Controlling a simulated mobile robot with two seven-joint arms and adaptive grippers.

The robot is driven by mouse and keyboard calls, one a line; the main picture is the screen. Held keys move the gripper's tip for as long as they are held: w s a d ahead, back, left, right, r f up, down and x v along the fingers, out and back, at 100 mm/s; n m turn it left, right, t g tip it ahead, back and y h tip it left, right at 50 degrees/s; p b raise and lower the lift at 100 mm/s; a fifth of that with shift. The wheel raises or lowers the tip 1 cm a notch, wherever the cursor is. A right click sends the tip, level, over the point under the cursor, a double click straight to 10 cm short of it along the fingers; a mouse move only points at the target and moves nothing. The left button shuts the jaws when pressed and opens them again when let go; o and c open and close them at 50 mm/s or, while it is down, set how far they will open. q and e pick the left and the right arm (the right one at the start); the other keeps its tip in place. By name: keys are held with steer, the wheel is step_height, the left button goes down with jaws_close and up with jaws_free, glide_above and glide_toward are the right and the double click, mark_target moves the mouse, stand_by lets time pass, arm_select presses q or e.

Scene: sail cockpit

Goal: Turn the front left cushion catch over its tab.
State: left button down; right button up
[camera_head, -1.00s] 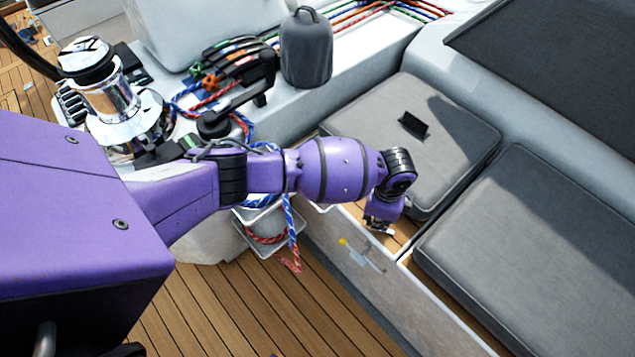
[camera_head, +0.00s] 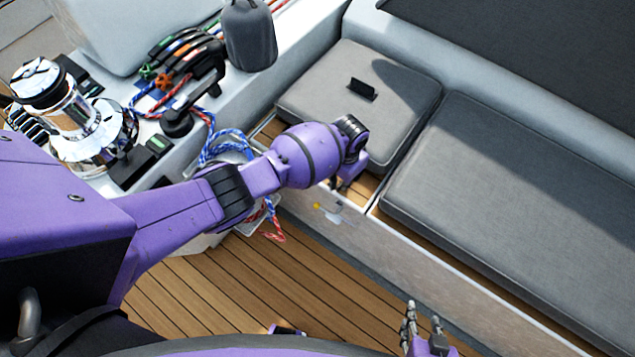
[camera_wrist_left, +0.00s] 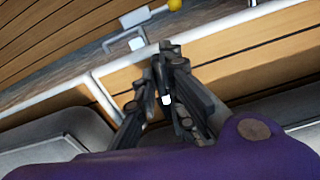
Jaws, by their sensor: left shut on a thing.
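My left gripper (camera_head: 338,186) is at the front edge of the far grey cushion (camera_head: 315,85), over the wooden ledge of the seat. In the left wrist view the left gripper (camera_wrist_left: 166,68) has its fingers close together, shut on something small. A small white bit (camera_wrist_left: 166,99) shows between the fingers; it may be part of the catch. The catch and its tab are otherwise hidden by the fingers, and I cannot tell how the catch is turned. My right gripper (camera_head: 424,314) is at the bottom of the head view, its fingers apart and empty.
A handle with a yellow knob (camera_head: 325,210) is on the seat front below the left gripper. A longer grey cushion (camera_head: 510,205) lies to the right. A winch (camera_head: 75,120), ropes (camera_head: 230,146) and a grey bag (camera_head: 249,38) stand left. The wooden floor (camera_head: 250,300) is clear.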

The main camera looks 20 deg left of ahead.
arm_select(q)
steer(key=shift+w+r+n, duration=0.15)
steer(key=shift+n, duration=0.65)
steer(key=shift+p, duration=0.3)
steer(key=c, duration=1.8)
jaws_free()
steer(key=shift+c, duration=0.2)
steer(key=shift+r, duration=0.1)
step_height(320, 180, up, 12)
